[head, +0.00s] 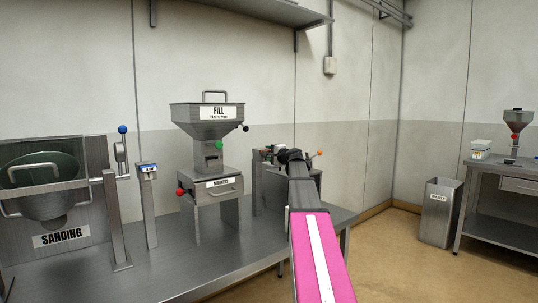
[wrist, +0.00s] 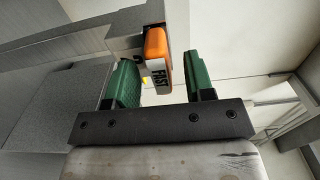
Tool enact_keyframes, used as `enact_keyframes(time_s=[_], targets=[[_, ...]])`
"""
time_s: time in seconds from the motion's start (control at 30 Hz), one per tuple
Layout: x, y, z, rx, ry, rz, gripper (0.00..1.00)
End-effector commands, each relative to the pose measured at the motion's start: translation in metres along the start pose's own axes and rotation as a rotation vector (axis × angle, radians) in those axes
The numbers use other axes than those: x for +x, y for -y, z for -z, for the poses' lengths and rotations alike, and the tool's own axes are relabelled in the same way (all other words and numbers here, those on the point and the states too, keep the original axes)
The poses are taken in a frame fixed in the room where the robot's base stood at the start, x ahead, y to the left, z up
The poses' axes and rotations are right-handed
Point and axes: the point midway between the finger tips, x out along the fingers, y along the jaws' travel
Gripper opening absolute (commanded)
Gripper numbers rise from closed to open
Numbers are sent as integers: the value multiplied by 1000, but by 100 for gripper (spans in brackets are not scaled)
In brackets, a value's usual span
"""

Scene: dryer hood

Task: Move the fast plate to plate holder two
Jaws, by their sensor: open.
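The fast plate (wrist: 157,58) shows in the wrist view as an orange block with a white FAST label. It sits against the end of a grey metal part. My gripper (wrist: 161,80) is open, with one green finger on each side of the orange block. The block looks nearer the left finger, with a clear gap to the right one. I cannot tell whether it touches the left finger. In the head view my arm reaches to a grey stand at the bench's far end and hides most of the gripper. I cannot make out plate holder two.
A metal bench (head: 175,266) carries a FILL hopper (head: 207,118), a drawer unit (head: 218,189) and a SANDING machine (head: 60,190). An orange knob (head: 319,153) is right of my arm's end. A bin (head: 440,212) and second table (head: 505,180) stand right, beyond open floor.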

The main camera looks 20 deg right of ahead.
Motion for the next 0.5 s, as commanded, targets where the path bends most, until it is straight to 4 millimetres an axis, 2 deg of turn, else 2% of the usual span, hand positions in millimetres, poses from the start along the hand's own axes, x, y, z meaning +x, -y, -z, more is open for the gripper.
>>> enact_keyframes(time_s=[0.5], targets=[[-88,-1,-1,1,-1,1,49]])
